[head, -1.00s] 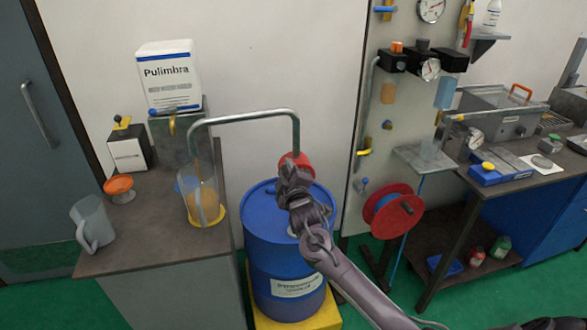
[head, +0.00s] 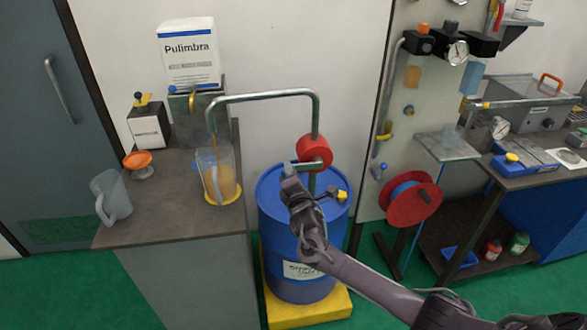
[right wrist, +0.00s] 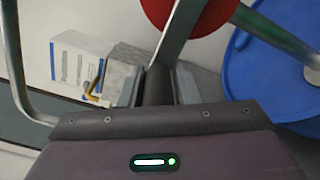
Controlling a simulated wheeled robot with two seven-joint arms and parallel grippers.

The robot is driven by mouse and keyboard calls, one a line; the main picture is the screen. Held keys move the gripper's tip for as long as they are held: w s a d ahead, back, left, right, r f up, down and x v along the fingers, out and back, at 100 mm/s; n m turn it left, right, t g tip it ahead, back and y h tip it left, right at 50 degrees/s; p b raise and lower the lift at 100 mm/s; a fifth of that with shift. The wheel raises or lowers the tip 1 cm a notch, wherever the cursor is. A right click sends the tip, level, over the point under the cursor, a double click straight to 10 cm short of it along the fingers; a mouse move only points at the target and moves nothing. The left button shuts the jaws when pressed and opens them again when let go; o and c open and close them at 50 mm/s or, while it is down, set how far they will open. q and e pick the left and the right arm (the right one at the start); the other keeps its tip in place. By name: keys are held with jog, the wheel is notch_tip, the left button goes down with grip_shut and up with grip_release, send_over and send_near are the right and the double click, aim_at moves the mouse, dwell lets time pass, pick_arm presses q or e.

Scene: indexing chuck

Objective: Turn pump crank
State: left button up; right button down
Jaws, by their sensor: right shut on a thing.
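The pump has a red round body (head: 314,151) on a blue drum (head: 336,222), with a grey pipe (head: 262,96) arching left over a clear jug (head: 224,178) that holds amber liquid. My right gripper (head: 290,178) is just below and left of the red body, in front of the drum top. In the right wrist view its fingers (right wrist: 157,88) are shut on a dark crank grip (right wrist: 157,82). The metal crank arm (right wrist: 178,35) runs from the grip up to the red body. The jug stands on a yellow round base (head: 222,199). My left gripper is not in view.
A red hose reel (head: 413,206) and a panel with gauges stand right of the drum. A yellow pallet (head: 310,312) is under the drum.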

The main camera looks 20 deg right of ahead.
jog(key=n, duration=0.1)
jog(key=f+n, duration=0.1)
jog(key=shift+d+f+n, duration=0.25)
jog(key=shift+f+n, duration=0.05)
jog(key=shift+n, duration=0.1)
jog(key=shift+d+f+n, duration=0.2)
jog(key=shift+f+n, duration=0.35)
jog(key=shift+n, duration=0.25)
jog(key=shift+d+f+n, duration=0.2)
jog(key=shift+f+n, duration=0.3)
jog(key=shift+n, duration=0.3)
jog(key=c, duration=1.3)
grip_release()
jog(key=shift+c, duration=0.2)
jog(key=shift+o, duration=0.7)
jog(key=shift+s+a+f+b, duration=0.1)
jog(key=shift+f+b, duration=0.1)
jog(key=shift+b, duration=0.1)
jog(key=v, duration=0.7)
jog(key=shift+s, duration=0.4)
